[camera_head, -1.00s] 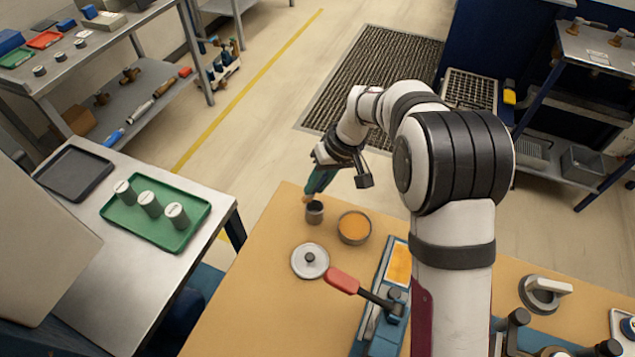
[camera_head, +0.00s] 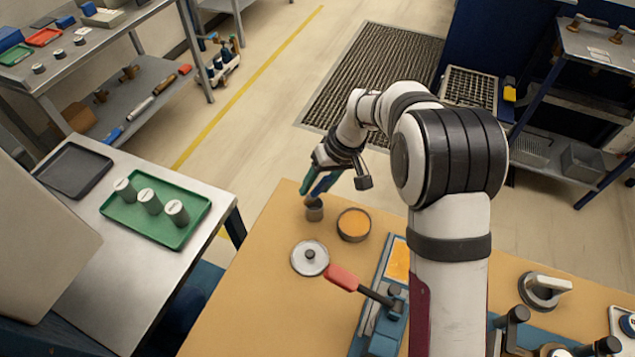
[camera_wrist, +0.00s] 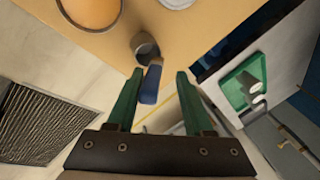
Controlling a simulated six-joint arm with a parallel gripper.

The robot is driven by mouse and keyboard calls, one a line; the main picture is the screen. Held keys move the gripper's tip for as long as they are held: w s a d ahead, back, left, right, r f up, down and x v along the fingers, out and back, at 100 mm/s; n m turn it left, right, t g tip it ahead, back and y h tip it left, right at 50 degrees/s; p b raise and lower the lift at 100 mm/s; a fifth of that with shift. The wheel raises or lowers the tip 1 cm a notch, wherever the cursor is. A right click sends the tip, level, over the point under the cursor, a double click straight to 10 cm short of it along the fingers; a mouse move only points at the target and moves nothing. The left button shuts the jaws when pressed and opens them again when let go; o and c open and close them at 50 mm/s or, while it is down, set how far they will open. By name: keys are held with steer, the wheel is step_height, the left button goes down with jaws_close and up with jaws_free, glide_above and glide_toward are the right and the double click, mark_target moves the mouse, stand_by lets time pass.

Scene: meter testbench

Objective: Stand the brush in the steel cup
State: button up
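The steel cup (camera_head: 314,213) stands near the far left edge of the tan bench; in the wrist view its dark opening (camera_wrist: 146,47) shows. The brush's blue handle (camera_wrist: 151,84) rises out of the cup, leaning somewhat. Its lower end is inside the cup and hidden. My gripper (camera_head: 316,184) is above the cup. In the wrist view its green fingers (camera_wrist: 160,76) are spread on either side of the handle, with a visible gap to the right finger; the handle lies closer to the left finger.
A bowl with orange contents (camera_head: 354,224) stands close to the right of the cup. A round grey lid (camera_head: 310,258) lies in front. A blue device with a red-handled lever (camera_head: 342,278) is nearer. The bench's left front area is clear.

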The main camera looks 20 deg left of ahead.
steer(key=shift+r, duration=0.1)
steer(key=v, duration=1.3)
steer(key=s+d+r+m, duration=0.4)
steer(key=s+d+m, duration=0.3)
steer(key=s+d, duration=0.45)
steer(key=s+d+f+m+h, duration=0.1)
steer(key=s+d+f+m, duration=0.1)
steer(key=s, duration=0.5)
steer(key=s+d+f+m+t+h, duration=0.1)
steer(key=s+d+f+m, duration=0.1)
steer(key=s+d+m, duration=0.3)
steer(key=s+d, duration=0.1)
steer(key=s, duration=0.2)
steer(key=shift+s+d, duration=0.25)
steer(key=shift+d, duration=0.1)
